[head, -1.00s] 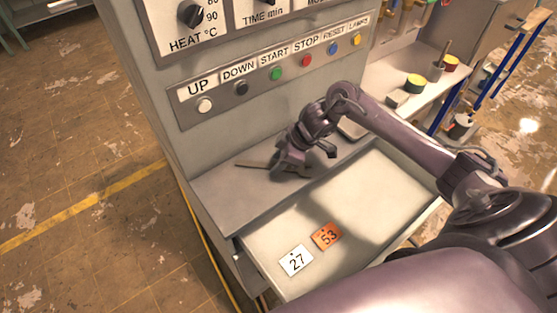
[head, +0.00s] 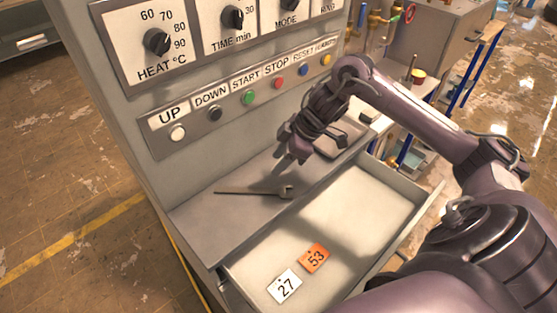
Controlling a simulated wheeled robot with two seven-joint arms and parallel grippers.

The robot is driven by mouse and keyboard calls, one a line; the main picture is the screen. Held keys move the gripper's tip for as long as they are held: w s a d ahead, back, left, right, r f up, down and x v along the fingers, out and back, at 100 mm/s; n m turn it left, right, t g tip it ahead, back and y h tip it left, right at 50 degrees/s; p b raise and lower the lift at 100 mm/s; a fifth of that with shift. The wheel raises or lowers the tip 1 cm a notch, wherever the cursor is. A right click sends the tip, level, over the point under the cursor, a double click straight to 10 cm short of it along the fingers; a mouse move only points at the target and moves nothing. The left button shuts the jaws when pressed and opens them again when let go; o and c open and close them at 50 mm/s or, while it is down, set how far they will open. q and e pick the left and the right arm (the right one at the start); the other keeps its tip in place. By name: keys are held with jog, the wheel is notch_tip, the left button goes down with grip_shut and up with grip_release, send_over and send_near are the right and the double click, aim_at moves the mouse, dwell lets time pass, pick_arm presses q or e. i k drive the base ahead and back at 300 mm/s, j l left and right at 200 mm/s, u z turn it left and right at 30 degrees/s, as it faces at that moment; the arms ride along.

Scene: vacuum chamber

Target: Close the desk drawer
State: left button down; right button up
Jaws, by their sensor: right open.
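The desk drawer (head: 345,228) is pulled out from the grey console, below its ledge. A white tag marked 27 (head: 284,287) and an orange tag marked 53 (head: 314,258) lie inside it. My right gripper (head: 295,158) is open and hangs above the ledge, behind the drawer. A wrench (head: 255,191) lies on the ledge just below and in front of the gripper, apart from it. The drawer's near front is partly hidden by my right arm. My left gripper is not in view.
The console's button panel (head: 245,98) rises behind the ledge, with dials above it. A grey cabinet (head: 440,40) and a blue-legged table stand at the back right.

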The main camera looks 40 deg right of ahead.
aim_at(361, 215)
jog(key=k, duration=1.5)
